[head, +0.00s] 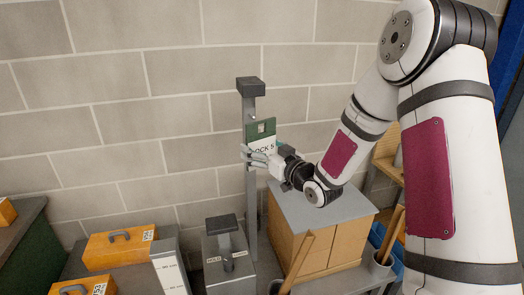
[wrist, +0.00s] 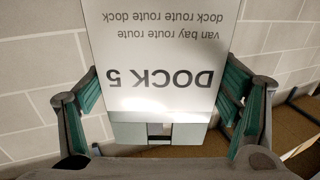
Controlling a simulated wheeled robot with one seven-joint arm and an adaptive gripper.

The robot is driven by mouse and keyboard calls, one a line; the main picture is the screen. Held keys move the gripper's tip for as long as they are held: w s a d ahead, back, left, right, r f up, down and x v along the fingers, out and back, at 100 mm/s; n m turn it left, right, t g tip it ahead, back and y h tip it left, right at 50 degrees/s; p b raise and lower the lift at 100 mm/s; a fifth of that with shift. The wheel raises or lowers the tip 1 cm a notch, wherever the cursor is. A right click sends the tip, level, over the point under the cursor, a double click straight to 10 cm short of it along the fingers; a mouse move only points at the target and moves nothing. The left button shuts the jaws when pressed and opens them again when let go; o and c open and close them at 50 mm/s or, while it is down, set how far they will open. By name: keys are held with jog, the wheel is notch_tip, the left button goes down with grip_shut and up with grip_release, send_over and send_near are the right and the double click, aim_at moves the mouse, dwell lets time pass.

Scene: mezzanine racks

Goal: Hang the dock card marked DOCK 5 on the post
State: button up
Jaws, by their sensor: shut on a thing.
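The dock card marked DOCK 5 (head: 262,138) is white with a green top band and a small opening in that band. My gripper (head: 257,158) is shut on it by its side edges, and the card is roughly upright. In the wrist view the card (wrist: 165,50) appears upside down between the two finger pads, with the opening at the lower end. The grey post (head: 250,195) with a dark square cap stands upright against the wall side. The card is in front of or beside the post's upper part; I cannot tell whether they touch.
A short grey stand (head: 229,258) with a dark top is below the post. A wooden cabinet with a grey top (head: 315,207) stands below my gripper. Orange cases (head: 118,242) are at lower left. A block wall (head: 150,90) is behind.

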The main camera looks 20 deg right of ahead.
jog(key=shift+w+b, duration=1)
jog(key=shift+w, duration=1.25)
jog(key=shift+w, duration=0.25)
jog(key=shift+w, duration=0.35)
jog(key=shift+w+b, duration=0.6)
jog(key=shift+w, duration=0.2)
dwell(0.5)
jog(key=shift+w+b, duration=0.35)
jog(key=shift+w, duration=0.35)
jog(key=shift+w, duration=0.15)
jog(key=shift+w, duration=0.1)
dwell(0.3)
jog(key=shift+w+b, duration=0.35)
jog(key=shift+w, duration=0.05)
jog(key=shift+w+f, duration=0.1)
jog(key=shift+w, duration=0.3)
